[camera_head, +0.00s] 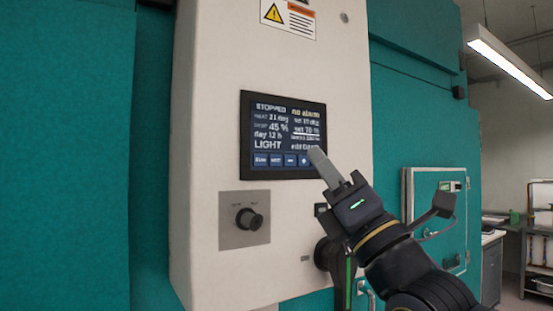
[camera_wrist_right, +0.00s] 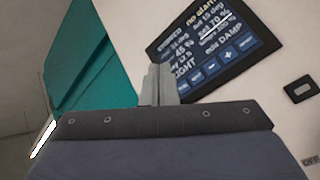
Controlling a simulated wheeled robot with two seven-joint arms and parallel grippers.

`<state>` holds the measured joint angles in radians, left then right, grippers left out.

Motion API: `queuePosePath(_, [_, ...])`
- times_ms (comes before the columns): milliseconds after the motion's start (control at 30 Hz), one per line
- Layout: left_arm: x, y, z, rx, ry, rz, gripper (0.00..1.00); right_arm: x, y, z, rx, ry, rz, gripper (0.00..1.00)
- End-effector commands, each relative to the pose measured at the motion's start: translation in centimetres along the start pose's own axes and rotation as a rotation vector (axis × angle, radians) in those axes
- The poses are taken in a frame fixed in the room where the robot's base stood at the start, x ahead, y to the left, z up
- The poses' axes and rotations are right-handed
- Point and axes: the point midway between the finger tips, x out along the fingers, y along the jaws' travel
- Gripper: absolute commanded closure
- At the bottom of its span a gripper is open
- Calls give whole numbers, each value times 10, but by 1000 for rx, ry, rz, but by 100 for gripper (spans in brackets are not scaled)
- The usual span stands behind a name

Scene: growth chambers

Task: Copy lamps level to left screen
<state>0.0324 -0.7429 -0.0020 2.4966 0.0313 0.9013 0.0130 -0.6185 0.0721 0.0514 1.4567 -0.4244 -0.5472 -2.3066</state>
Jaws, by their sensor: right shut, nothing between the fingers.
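The dark screen (camera_head: 283,135) is on the white panel. It reads "STOPPED", "no alarm", "45 %", "day 12 h", "LIGHT" and, underlined, "set 70 %"; other lines are too small to read surely. In the right wrist view the screen (camera_wrist_right: 208,47) shows "edit DAMP" at its lower right. A row of blue buttons (camera_head: 275,160) runs along its bottom edge. My right gripper (camera_head: 318,153) is shut and empty, its tips over the screen's lower right corner, beside the last button. I cannot tell whether they touch. The fingers (camera_wrist_right: 158,80) show below the screen in the wrist view. My left gripper is out of view.
A black rotary knob (camera_head: 249,219) on a grey plate sits below the screen. A warning label (camera_head: 288,15) is above it. A lit lamp (camera_head: 510,60) hangs at the upper right.

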Motion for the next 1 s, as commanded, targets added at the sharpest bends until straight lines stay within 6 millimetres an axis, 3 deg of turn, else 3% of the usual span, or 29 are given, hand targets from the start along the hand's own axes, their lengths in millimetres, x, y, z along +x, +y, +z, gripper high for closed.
queuePosePath(400, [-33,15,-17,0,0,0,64,42,-28,-27,1,2,-2,100])
queuePosePath(700, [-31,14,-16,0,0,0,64,55,-40,-40,1,1,-1,100])
queuePosePath(1000, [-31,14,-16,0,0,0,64,57,-41,-41,1,0,0,100])
